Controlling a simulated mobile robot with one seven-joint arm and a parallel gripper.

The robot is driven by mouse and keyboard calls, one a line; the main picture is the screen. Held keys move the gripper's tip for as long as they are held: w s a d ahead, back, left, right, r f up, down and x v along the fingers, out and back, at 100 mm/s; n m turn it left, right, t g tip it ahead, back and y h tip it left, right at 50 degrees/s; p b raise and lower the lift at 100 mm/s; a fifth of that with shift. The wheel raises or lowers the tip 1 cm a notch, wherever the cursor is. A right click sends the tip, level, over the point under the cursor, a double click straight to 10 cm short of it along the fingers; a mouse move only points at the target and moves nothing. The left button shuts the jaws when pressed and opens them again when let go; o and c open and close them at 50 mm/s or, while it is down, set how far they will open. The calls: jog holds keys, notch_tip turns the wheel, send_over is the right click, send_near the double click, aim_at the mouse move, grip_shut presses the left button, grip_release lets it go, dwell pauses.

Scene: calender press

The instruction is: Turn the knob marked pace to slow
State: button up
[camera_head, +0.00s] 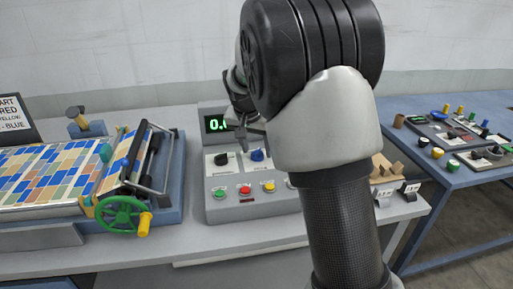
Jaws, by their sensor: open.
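A grey control box (212,213) stands on the bench in the middle, partly hidden by my arm. Its upper face carries a black knob (222,159) and a blue knob (257,155), each on a white plate. The lettering is too small to read, so I cannot tell which knob is marked pace or where it points. My gripper (252,132) is open, above and in front of the knobs, with its fingers pointing down near the blue knob. It appears apart from the knobs. My arm hides part of the gripper and the box's right side.
The box has a green display (216,123) and red (245,190) and yellow (269,187) buttons. A calender press with a green handwheel (122,214) and tiled sheet (45,175) stands left. A blue table (460,178) with more controls stands right, across a gap.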

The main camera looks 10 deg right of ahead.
jog(key=c, duration=1)
jog(key=shift+n, duration=0.4)
jog(key=n, duration=0.1)
jog(key=n+y, duration=0.1)
jog(key=n, duration=0.1)
jog(key=n+y+p, duration=0.1)
jog(key=n, duration=0.1)
jog(key=shift+d+r+t, duration=0.1)
jog(key=shift+d+t, duration=0.2)
jog(key=n+y, duration=0.2)
jog(key=n, duration=0.4)
jog(key=shift+d+p, duration=0.1)
jog(key=shift+p, duration=0.25)
jog(key=o, duration=1)
